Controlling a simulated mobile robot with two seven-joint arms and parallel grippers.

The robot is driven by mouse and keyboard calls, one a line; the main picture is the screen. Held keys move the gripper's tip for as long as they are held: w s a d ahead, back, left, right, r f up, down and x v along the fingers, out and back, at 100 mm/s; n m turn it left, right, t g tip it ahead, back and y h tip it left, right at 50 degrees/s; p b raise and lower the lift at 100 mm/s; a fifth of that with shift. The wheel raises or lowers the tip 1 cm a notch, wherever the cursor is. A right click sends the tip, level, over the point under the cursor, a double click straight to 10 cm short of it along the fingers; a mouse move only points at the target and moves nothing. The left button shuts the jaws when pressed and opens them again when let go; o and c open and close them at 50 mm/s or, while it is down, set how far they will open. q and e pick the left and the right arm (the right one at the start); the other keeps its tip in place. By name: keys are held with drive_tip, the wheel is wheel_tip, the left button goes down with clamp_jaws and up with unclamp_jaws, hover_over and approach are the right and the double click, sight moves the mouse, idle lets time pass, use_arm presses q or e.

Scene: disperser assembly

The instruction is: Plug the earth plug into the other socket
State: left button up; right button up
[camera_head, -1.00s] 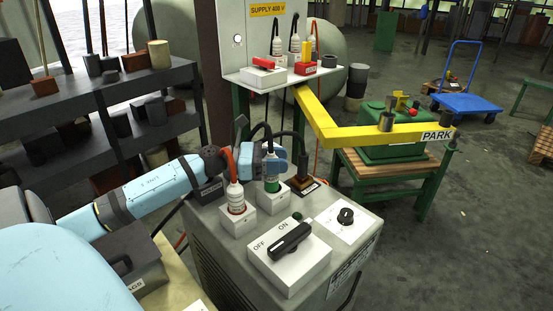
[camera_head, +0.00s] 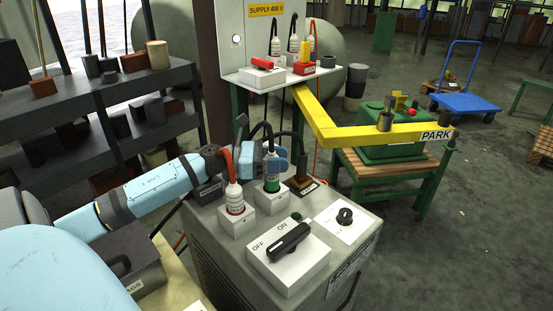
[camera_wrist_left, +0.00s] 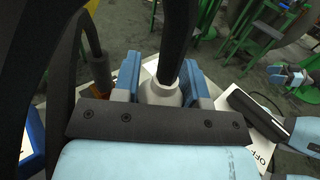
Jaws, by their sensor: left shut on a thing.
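The earth plug (camera_head: 271,182), white with a green band and a black cable, stands upright at a white socket block on the grey cabinet. My left gripper (camera_head: 275,163) is shut around its upper part. In the left wrist view its blue fingers sit on both sides of the pale plug collar (camera_wrist_left: 163,92); the plug's lower end is hidden there. A white plug with a red band and orange cable (camera_head: 234,198) stands in the socket to the left. A dark brown plug (camera_head: 302,179) stands behind right. A pale blue part, perhaps my right gripper (camera_wrist_left: 287,76), shows at the wrist view's right edge.
The cabinet top (camera_head: 315,196) also carries an ON/OFF switch (camera_head: 289,240) and a round knob (camera_head: 345,216). A yellow PARK bar (camera_head: 365,131) reaches across behind. A supply shelf (camera_head: 288,77) with several plugs stands at the back. Dark shelves (camera_head: 95,85) stand left.

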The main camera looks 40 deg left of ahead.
use_arm(q)
drive_tip(key=shift+f, duration=0.2)
use_arm(e)
drive_tip(key=shift+s+a+f, duration=0.1)
drive_tip(key=shift+f, duration=0.6)
use_arm(q)
drive_tip(key=shift+w, duration=0.1)
use_arm(e)
drive_tip(key=shift+r, duration=0.55)
